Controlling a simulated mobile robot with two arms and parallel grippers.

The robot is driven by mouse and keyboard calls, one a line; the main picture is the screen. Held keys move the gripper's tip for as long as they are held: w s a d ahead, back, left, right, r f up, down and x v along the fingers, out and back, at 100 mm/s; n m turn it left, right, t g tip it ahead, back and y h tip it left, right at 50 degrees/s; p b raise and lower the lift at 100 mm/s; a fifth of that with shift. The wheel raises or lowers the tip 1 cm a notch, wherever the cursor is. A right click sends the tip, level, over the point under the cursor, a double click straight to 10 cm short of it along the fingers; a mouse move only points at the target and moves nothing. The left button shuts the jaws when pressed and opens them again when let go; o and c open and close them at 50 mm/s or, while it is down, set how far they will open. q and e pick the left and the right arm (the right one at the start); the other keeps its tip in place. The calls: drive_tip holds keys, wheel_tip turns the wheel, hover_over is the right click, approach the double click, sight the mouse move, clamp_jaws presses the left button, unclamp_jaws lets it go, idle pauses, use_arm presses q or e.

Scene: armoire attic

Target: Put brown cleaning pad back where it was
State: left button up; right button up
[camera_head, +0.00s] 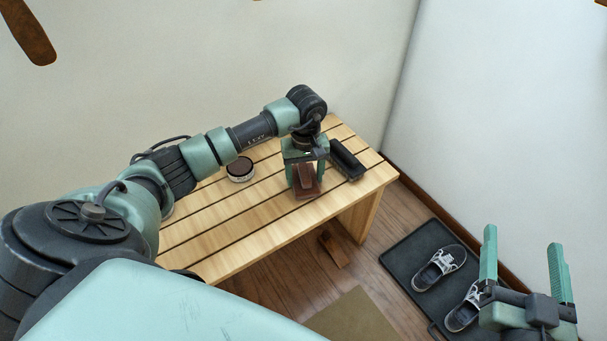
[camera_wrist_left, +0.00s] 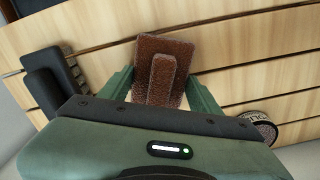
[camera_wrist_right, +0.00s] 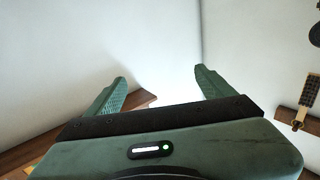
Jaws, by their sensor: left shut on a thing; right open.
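The brown cleaning pad (camera_head: 307,183) is a rough brown block with a raised grip along its back. My left gripper (camera_head: 303,178) is shut on it, over the right part of the slatted wooden bench (camera_head: 232,217). In the left wrist view the pad (camera_wrist_left: 165,62) sits between the two green fingers, with bench slats beyond it. I cannot tell whether the pad touches the bench. My right gripper (camera_head: 524,262) is open and empty at the lower right of the head view, away from the bench. The right wrist view shows its open fingers (camera_wrist_right: 160,92) against a white wall.
A black brush (camera_head: 347,160) lies right of the pad, and a round polish tin (camera_head: 240,169) stands to its left. Sneakers (camera_head: 440,268) are on a dark tray (camera_head: 405,249) on the floor. A small brown item (camera_head: 333,249) lies on the floor by the bench.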

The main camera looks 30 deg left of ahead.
drive_tip(key=shift+r, duration=0.2)
use_arm(q)
drive_tip(key=o, duration=1.2)
use_arm(e)
drive_tip(key=shift+r, duration=0.2)
drive_tip(key=shift+f, duration=0.15)
